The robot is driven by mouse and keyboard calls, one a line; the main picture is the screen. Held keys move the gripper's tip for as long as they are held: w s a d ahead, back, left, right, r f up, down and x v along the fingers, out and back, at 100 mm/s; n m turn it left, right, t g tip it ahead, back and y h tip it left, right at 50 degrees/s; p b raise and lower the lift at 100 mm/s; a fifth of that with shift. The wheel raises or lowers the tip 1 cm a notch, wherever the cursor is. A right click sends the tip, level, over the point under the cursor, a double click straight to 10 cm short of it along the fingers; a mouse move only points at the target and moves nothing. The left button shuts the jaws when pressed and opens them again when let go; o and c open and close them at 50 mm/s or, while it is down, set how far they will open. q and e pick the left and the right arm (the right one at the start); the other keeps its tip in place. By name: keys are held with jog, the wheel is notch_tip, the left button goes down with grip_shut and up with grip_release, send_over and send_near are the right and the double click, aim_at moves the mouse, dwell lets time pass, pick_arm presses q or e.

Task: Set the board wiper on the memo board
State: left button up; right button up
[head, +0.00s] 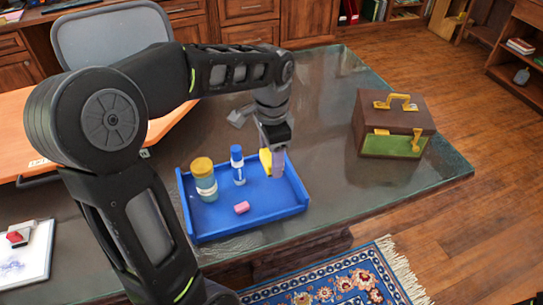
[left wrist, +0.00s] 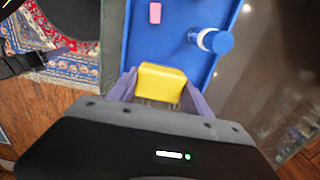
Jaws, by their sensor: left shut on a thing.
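The board wiper (left wrist: 162,82), a yellow block, is between the fingers of my left gripper (left wrist: 160,95), which is shut on it. In the head view, the yellow wiper (head: 265,161) shows beside the fingers of my left gripper (head: 273,163), over the right part of the blue tray (head: 280,211). I cannot tell whether the wiper touches the tray floor. The memo board (head: 32,262), a white panel with blue marks, lies at the far left of the desk, partly cut off by the frame edge. My right gripper is not in view.
The tray also holds a jar with a yellow lid (head: 204,180), a blue-capped bottle (head: 238,165) and a pink block (head: 241,207). A brown case (head: 392,125) stands on the right. Desk space between tray and case is clear.

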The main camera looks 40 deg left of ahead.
pick_arm(q)
jog(key=shift+w+n, duration=0.25)
jog(key=shift+n, duration=0.35)
jog(key=w+d+f+n, duration=0.2)
jog(key=w+d, duration=0.1)
jog(key=d, duration=0.1)
jog(key=w+d+f+n, duration=0.2)
jog(key=w+d, duration=0.1)
jog(key=d, duration=0.1)
jog(key=w+d+f+n, duration=0.1)
jog(key=w+d+f, duration=0.1)
jog(key=w+d, duration=0.1)
jog(key=shift+w+d+f+n, duration=0.15)
jog(key=shift+w+d+n, duration=0.25)
jog(key=shift+d, duration=0.3)
